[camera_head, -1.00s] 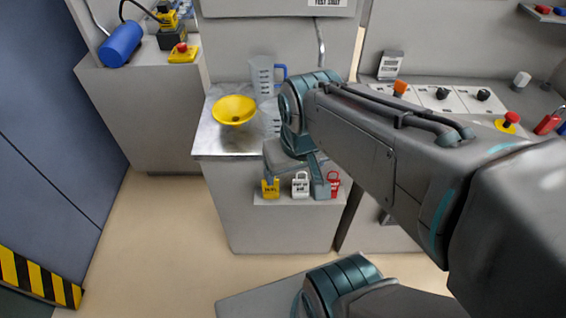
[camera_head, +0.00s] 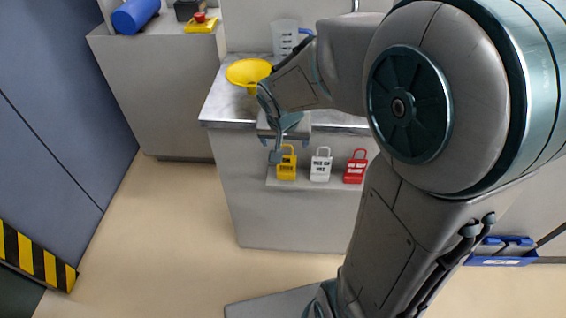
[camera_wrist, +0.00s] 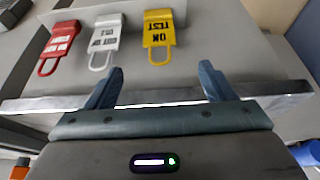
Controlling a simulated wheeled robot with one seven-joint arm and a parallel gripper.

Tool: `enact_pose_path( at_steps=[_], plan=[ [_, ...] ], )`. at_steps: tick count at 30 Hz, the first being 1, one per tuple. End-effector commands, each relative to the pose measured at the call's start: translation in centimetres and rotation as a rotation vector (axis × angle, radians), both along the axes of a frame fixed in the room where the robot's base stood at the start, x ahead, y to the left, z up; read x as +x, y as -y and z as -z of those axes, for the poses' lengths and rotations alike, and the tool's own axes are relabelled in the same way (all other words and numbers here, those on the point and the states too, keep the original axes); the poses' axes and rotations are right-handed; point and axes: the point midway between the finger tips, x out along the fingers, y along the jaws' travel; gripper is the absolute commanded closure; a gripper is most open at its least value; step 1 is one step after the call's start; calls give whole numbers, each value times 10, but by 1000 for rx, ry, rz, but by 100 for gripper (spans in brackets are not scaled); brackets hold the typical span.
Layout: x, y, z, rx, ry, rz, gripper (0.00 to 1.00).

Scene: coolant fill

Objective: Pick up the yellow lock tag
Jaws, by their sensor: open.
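The yellow lock tag (camera_head: 287,163) hangs on the front of the cabinet, at the left of a row of three tags. In the wrist view the yellow tag (camera_wrist: 158,36) is upside down, with dark lettering and its shackle toward my gripper. My gripper (camera_wrist: 158,84) is open and empty, its two fingers spread. The tag lies beyond the fingertips, roughly centred between them, with a gap. In the head view my gripper (camera_head: 277,155) is at the tag's upper left; my arm partly hides the area above it.
A white tag (camera_head: 320,166) and a red tag (camera_head: 355,168) hang to the right of the yellow one. A yellow funnel (camera_head: 247,72) and a clear jug (camera_head: 284,38) stand on the metal counter above. The floor in front is clear.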

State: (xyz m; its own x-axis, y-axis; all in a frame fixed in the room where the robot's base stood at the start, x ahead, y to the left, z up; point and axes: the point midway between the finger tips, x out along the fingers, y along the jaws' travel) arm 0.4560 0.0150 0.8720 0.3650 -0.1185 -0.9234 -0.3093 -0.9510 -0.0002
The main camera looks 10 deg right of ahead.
Motion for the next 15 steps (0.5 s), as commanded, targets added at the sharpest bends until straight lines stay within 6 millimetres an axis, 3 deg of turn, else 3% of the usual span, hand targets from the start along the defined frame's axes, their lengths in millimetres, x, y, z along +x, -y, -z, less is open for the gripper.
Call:
enact_pose_path(
  at_steps=[1,6,15],
  plan=[
    [3,2,13,1,-6,1,24],
    [14,5,41,1,-5,0,24],
    [23,8,61,0,-2,0,24]
  ],
)
